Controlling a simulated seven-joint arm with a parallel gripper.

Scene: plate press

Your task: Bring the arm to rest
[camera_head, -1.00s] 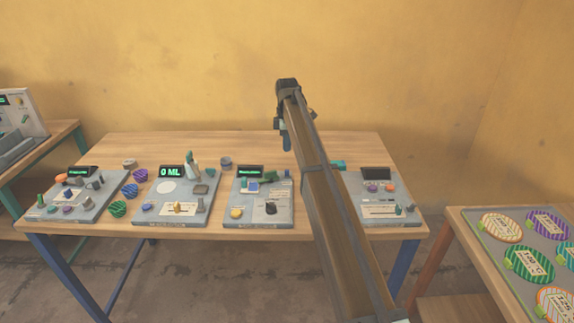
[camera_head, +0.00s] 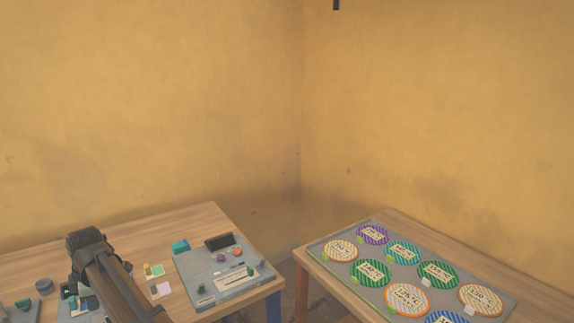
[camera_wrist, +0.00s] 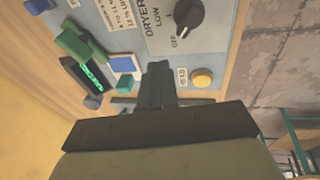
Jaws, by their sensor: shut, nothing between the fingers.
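My gripper (camera_wrist: 158,88) shows in the wrist view with its dark fingers together and nothing between them. It hangs above a grey panel labelled "DRYER" (camera_wrist: 145,22), apart from it as far as I can tell. In the head view my arm reaches in from the lower left, and the fingers are mostly hidden by the arm.
The dryer panel has a black knob (camera_wrist: 183,17), a yellow button (camera_wrist: 202,79) and a green-lit display (camera_wrist: 88,78). In the head view another control panel (camera_head: 232,285) is right of my arm. A grey tray (camera_head: 325,253) of striped discs lies on the right table (camera_head: 400,217).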

